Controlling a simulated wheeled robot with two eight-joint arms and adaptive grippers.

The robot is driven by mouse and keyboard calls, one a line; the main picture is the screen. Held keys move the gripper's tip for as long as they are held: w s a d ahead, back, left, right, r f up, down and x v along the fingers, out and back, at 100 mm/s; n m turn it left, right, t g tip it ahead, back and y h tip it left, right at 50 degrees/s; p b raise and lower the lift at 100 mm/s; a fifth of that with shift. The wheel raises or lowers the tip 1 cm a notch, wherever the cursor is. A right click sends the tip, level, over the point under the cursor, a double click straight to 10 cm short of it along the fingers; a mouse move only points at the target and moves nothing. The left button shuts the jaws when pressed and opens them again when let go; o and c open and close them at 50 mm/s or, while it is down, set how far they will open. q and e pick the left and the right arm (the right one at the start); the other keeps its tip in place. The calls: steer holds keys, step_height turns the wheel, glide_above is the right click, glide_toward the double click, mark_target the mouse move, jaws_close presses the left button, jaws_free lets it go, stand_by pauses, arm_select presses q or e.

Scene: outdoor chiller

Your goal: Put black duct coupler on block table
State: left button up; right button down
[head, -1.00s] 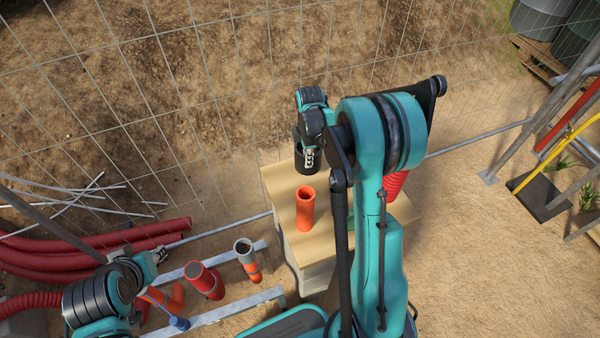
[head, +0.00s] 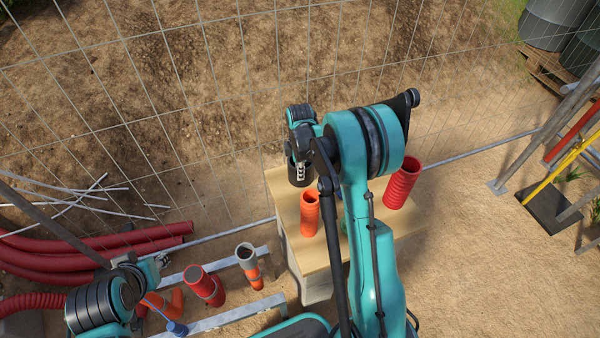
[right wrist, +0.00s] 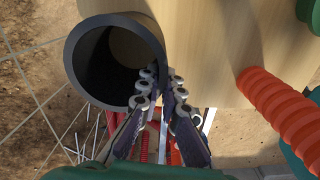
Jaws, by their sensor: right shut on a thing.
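The black duct coupler (head: 298,180) is a short, wide black ring over the far left part of the pale wooden block table (head: 318,256). My right gripper (head: 301,170) is shut on its wall. In the right wrist view, the fingers (right wrist: 160,85) pinch the near right wall of the coupler (right wrist: 84,70), its open end facing the camera. The table top (right wrist: 205,45) shows behind it. I cannot tell whether the coupler touches the table. My left gripper (head: 158,260) is at the left, away from the table, too small to judge.
An orange pipe piece (head: 309,214) stands on the table close to the coupler. A red corrugated piece (head: 402,183) stands at the table's right side, partly behind my arm. Pipe fittings (head: 204,286) are beside metal rails at the left. A wire fence (head: 220,100) runs behind.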

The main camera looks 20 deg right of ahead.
steer(key=c, duration=1.7)
jaws_free()
steer(key=shift+f, duration=0.15)
steer(key=shift+r, duration=0.25)
step_height(320, 180, up, 12)
steer(key=f+p, duration=0.1)
steer(key=p, duration=0.3)
steer(key=s+a+r+m+t, duration=0.3)
steer(key=s+a+r+m, duration=0.25)
steer(key=s+r, duration=0.5)
steer(key=shift+s+a+r+m+t, duration=0.1)
steer(key=shift+s+a+m+t, duration=0.55)
steer(key=shift+s+m, duration=1.2)
steer(key=shift+s+a+r+m+t, duration=0.1)
steer(key=shift+s+a+m+t, duration=0.5)
steer(key=shift+s+m, duration=1.25)
steer(key=shift+s+a+m+t, duration=0.4)
steer(key=shift+s+m+t, duration=0.65)
steer(key=shift+s, duration=1.4)
